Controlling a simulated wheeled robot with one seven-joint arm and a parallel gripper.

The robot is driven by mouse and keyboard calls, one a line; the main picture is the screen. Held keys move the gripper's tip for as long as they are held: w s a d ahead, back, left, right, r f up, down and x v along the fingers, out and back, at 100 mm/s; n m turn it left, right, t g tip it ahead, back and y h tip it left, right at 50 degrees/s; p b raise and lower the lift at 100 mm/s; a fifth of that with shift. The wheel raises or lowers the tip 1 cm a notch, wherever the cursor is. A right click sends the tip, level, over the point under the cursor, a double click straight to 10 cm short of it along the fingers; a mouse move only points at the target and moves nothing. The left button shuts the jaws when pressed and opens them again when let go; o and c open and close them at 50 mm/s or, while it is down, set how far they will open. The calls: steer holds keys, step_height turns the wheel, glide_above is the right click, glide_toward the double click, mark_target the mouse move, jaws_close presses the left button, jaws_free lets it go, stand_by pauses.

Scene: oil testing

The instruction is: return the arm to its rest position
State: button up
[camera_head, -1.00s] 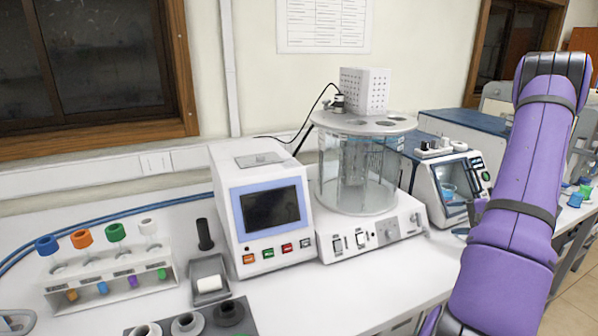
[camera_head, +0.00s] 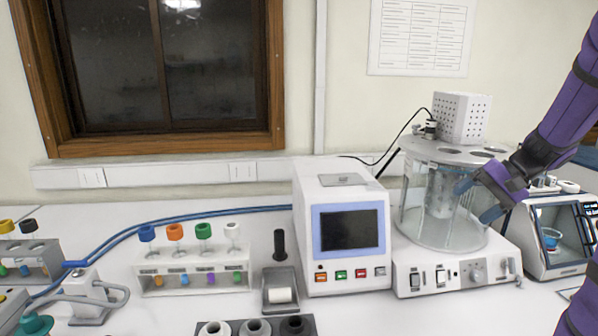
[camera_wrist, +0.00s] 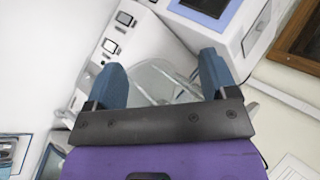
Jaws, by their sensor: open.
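My purple arm (camera_head: 568,95) comes in from the right edge in the head view. My gripper (camera_head: 478,200) is in front of the glass bath of the white tester, at the right. Its two blue fingers are spread apart with nothing between them. In the wrist view my gripper (camera_wrist: 160,85) shows both blue fingers wide apart, with the clear bath (camera_wrist: 165,78) and its white base beyond. I cannot tell whether a finger touches the glass.
The tester's screen unit (camera_head: 340,235) stands left of the bath. A rack of capped tubes (camera_head: 193,268) and a paper-roll holder (camera_head: 280,290) are farther left. A small instrument with a glass front (camera_head: 553,240) stands right of the bath. A grey holder block (camera_head: 257,326) is at the front.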

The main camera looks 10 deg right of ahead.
steer(key=s+a+r+n+g+h, duration=0.1)
steer(key=s+a+r+n+h, duration=0.2)
steer(key=a, duration=0.4)
steer(key=s+a+r+n+g, duration=0.1)
steer(key=s+a+r, duration=0.3)
steer(key=a, duration=0.4)
steer(key=s+a+r+n+t+h, duration=0.1)
steer(key=s+a+n+h, duration=0.1)
steer(key=s, duration=0.3)
steer(key=s+a+r+n+t+h, duration=0.1)
steer(key=s+a+n+t, duration=0.1)
steer(key=s+a, duration=0.2)
steer(key=shift+s+a+r+h, duration=0.15)
steer(key=shift+s+a+h, duration=0.2)
steer(key=shift+s, duration=0.6)
